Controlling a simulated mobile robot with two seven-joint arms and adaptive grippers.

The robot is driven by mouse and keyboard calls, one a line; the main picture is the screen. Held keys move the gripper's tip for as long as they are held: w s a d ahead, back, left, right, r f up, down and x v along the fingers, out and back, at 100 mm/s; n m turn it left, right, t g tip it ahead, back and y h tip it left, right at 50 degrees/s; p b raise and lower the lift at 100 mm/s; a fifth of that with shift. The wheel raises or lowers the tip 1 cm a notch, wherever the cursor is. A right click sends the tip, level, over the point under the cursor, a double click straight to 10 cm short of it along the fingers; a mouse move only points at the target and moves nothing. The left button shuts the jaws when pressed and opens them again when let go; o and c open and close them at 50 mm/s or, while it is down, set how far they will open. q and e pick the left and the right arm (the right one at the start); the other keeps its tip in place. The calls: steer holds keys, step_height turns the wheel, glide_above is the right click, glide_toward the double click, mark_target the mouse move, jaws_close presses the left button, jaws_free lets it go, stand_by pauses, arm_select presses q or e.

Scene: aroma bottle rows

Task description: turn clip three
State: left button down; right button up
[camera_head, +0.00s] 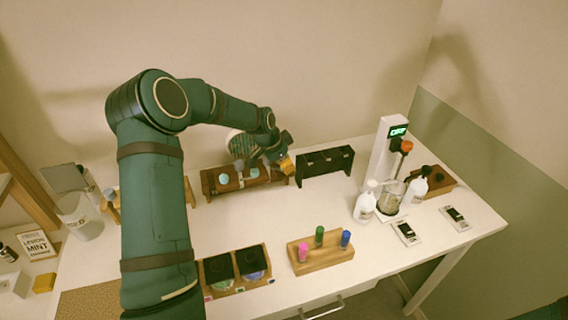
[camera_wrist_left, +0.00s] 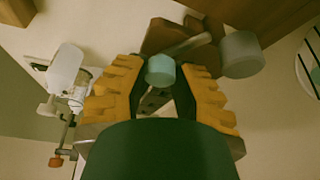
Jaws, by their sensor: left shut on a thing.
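My left gripper (camera_head: 286,163) reaches over the right end of a brown wooden rack (camera_head: 210,190) at the back of the table. In the left wrist view its yellow ribbed fingers (camera_wrist_left: 160,90) are closed around a small pale teal cylinder, perhaps clip three (camera_wrist_left: 160,70). A grey cylinder (camera_wrist_left: 241,54) stands beside it, outside the fingers. In the head view, pale teal round pieces (camera_head: 254,173) show on the rack, left of the gripper. The gripper hides the rack's right end. My right gripper is not in view.
A black rack (camera_head: 325,168) stands just right of the gripper. Further right are a white stand with a lit display (camera_head: 397,132) and white bottles (camera_head: 365,205). A wooden block with pink, green and blue pegs (camera_head: 322,257) is in front. The table's middle is clear.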

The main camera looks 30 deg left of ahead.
arm_select(q)
steer(key=m, duration=0.3)
steer(key=m+g+h, duration=0.1)
steer(key=m, duration=0.1)
steer(key=shift+f+m+h, duration=0.1)
steer(key=shift+m+h, duration=0.2)
steer(key=shift+m, duration=0.1)
steer(key=m+g, duration=0.1)
steer(key=m, duration=0.1)
steer(key=m+g, duration=0.1)
steer(key=m, duration=0.2)
steer(key=shift+m+g+h, duration=0.3)
steer(key=shift+h, duration=0.1)
steer(key=shift+s, duration=0.1)
steer(key=c, duration=1)
jaws_free()
steer(key=shift+d+f, duration=0.1)
steer(key=v, duration=1.2)
